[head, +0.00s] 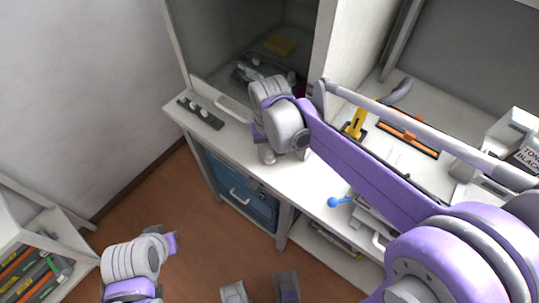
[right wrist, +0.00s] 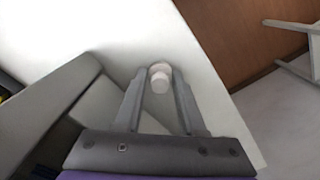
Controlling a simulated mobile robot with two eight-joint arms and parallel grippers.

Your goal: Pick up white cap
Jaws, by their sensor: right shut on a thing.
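The white cap (right wrist: 160,80) shows in the right wrist view, between the tips of my right gripper's two fingers. My right gripper (head: 268,157) is shut on it, at the white counter's surface near its front edge. In the head view the cap cannot be made out clearly at the gripper. My left arm's end (head: 140,258) is at the lower left over the floor, away from the counter.
The white counter (head: 215,139) carries a dark strip with several pale knobs (head: 202,113) at its left end. A glass-fronted cabinet stands behind. A yellow-handled tool (head: 356,124), an orange-barred cartridge (head: 408,138) and a blue-knobbed part (head: 335,202) lie right. Blue drawers (head: 240,192) are below.

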